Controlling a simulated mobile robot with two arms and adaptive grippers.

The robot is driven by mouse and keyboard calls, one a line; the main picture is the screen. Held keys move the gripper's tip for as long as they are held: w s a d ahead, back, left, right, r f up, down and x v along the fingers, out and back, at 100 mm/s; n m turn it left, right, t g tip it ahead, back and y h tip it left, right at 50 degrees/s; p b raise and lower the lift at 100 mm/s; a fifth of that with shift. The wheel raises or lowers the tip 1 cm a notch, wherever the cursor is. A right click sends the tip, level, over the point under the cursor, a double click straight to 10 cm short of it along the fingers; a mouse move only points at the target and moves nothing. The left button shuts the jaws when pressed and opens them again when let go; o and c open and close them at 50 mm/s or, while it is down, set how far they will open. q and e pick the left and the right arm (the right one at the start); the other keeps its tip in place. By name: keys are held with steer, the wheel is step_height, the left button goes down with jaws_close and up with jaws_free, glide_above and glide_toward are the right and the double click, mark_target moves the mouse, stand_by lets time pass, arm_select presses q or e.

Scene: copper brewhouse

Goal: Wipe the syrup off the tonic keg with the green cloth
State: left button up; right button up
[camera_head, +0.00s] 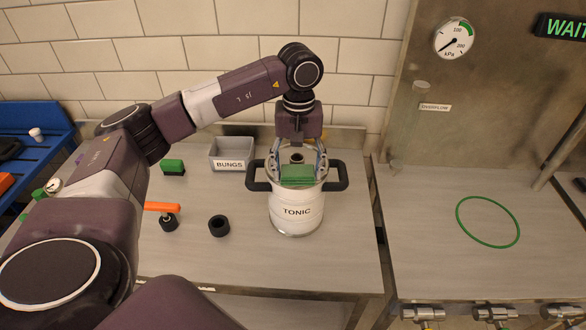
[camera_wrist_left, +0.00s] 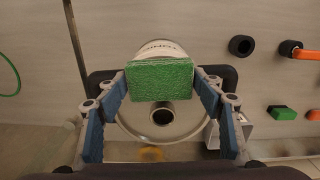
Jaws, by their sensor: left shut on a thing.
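The tonic keg (camera_head: 297,211) stands upright on the bench, white and steel with black side handles and a TONIC label. Its round lid (camera_wrist_left: 188,124) with a central neck shows in the left wrist view. My left gripper (camera_head: 298,172) points down over the keg, its blue-padded fingers shut on the green cloth (camera_head: 297,175). The cloth looks like a thick flat pad and is over the front part of the lid; whether it touches is unclear. An amber patch (camera_wrist_left: 151,154) shows at or just beyond the keg's back edge; I cannot tell if it is syrup. My right gripper is out of view.
A grey BUNGS bin (camera_head: 231,154) stands behind left of the keg. A black ring (camera_head: 219,226), an orange-handled tool (camera_head: 165,213) and a green block (camera_head: 173,167) lie to the left. A green hoop (camera_head: 488,221) lies on the right bench, otherwise mostly clear.

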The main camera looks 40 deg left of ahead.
arm_select(q)
steer(key=shift+r+p, duration=2.2)
steer(key=shift+r, duration=1.3)
steer(key=s+d+f+m+b, duration=0.1)
steer(key=s+d+f+m, duration=0.1)
steer(key=s+d+m, duration=0.5)
steer(key=s+d, duration=0.6)
steer(key=s, duration=0.2)
steer(key=shift+d+f, duration=0.15)
steer(key=shift+f, duration=0.2)
